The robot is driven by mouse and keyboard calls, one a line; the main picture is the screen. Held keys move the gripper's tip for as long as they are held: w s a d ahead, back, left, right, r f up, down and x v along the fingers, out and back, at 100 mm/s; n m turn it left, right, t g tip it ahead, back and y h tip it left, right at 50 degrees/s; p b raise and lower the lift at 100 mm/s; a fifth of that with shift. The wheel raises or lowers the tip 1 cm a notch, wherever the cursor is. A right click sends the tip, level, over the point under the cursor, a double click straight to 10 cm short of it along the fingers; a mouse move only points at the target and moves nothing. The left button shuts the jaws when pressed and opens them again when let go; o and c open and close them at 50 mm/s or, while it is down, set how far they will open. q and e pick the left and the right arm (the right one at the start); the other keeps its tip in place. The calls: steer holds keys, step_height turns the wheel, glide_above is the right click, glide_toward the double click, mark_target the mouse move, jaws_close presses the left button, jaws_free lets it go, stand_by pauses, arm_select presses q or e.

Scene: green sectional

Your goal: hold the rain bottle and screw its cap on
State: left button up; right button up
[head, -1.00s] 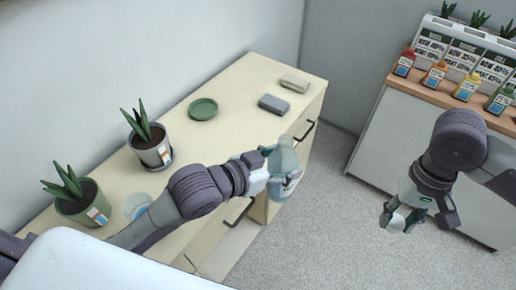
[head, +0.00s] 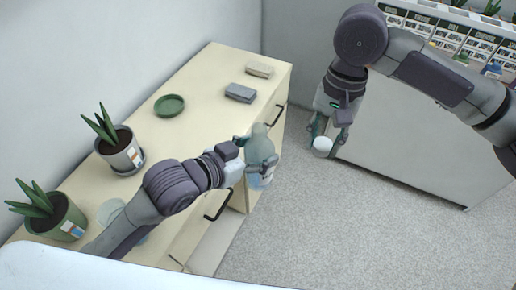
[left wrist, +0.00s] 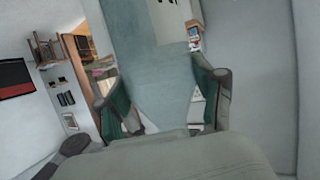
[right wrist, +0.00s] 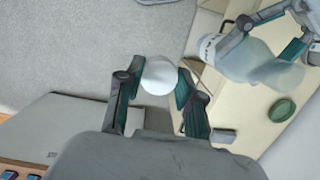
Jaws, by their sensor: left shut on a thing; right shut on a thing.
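The rain bottle (head: 261,142) is pale blue-green and translucent. My left gripper (head: 260,162) is shut around its body and holds it roughly upright beside the cabinet's front edge. The bottle fills the middle of the left wrist view (left wrist: 155,65) between the fingers, and shows at the upper right of the right wrist view (right wrist: 255,65). The round white cap (head: 322,144) is between the fingertips of my right gripper (head: 328,135), shut on it. The cap also shows in the right wrist view (right wrist: 159,76). Cap and bottle are apart, with the cap to the right of the bottle.
The cream cabinet (head: 205,85) carries a green saucer (head: 170,105), two blocks (head: 239,93) and two potted plants (head: 120,150). A white counter (head: 400,150) with small bottles stands at the right. Open carpet (head: 330,220) lies between them.

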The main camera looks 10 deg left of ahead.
mark_target(258, 129)
steer(key=a+r+m, duration=0.1)
steer(key=a+r, duration=0.2)
steer(key=a, duration=0.1)
steer(key=a+r+m, duration=0.2)
steer(key=a+r, duration=0.1)
steer(key=a, duration=0.1)
steer(key=a+r+m, duration=0.2)
steer(key=a+r, duration=0.1)
steer(key=a, duration=0.1)
steer(key=shift+w+a+r+y, duration=0.3)
steer(key=shift+w+r, duration=0.05)
steer(key=shift+d, duration=0.1)
steer(key=shift+f, duration=2)
steer(key=shift+s, duration=0.1)
steer(key=shift+f, duration=0.1)
steer(key=shift+f, duration=0.8)
steer(key=shift+f, duration=0.55)
